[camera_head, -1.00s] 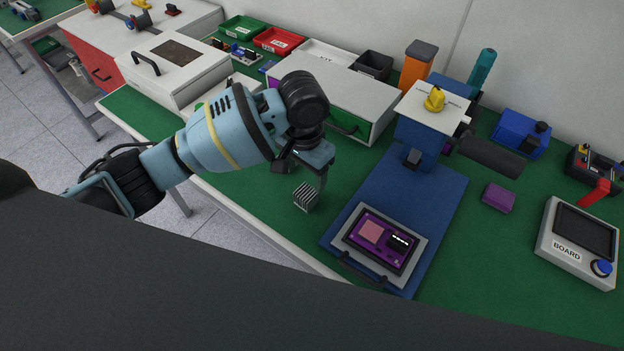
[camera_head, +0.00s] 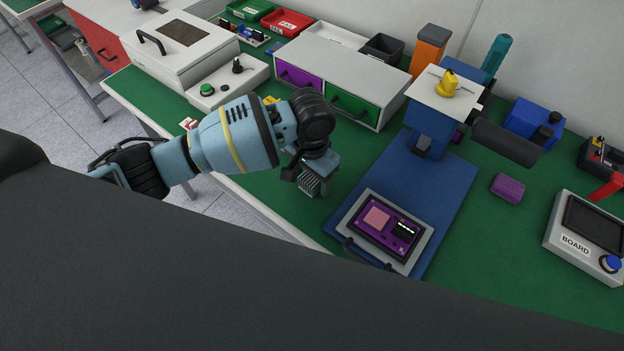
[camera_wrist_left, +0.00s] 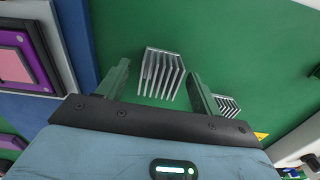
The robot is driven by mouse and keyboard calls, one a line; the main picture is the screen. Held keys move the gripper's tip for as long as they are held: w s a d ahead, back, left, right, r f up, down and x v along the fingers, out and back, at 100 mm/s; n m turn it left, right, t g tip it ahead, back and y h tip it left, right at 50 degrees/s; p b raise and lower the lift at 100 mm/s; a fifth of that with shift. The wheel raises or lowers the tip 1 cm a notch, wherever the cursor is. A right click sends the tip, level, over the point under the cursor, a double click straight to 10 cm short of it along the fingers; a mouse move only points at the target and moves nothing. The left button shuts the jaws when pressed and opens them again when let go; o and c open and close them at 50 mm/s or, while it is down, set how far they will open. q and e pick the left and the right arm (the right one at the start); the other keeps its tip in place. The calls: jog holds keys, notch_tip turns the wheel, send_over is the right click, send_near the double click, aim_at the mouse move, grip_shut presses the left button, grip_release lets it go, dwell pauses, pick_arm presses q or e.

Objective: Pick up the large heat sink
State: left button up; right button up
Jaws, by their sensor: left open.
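The large heat sink (camera_head: 311,186), a grey finned block, rests on the green bench top left of the blue board fixture. In the left wrist view the large heat sink (camera_wrist_left: 161,75) lies between the two fingers, with its fins facing my wrist. My left gripper (camera_head: 313,176) is right above it in the head view and partly hides it. In the left wrist view my left gripper (camera_wrist_left: 160,70) is open, with one finger on each side and visible gaps. A smaller heat sink (camera_wrist_left: 228,105) lies just outside the right finger. My right gripper is not in view.
The blue fixture base (camera_head: 440,200) carries a purple board (camera_head: 385,227) close to the right. A drawer cabinet (camera_head: 345,70) and a white box with a handle (camera_head: 180,50) stand behind. A purple block (camera_head: 508,187) lies farther right. The bench's front edge is near.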

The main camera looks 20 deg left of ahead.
aim_at(311, 176)
pick_arm(q)
jog(key=shift+f, duration=0.3)
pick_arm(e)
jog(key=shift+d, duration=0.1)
pick_arm(q)
jog(key=shift+c, duration=0.3)
jog(key=c, duration=1.1)
jog(key=shift+r, duration=0.35)
notch_tip(311, 176, up, 8)
jog(key=shift+r+p, duration=0.15)
jog(key=shift+p, duration=0.45)
jog(key=shift+r, duration=0.5)
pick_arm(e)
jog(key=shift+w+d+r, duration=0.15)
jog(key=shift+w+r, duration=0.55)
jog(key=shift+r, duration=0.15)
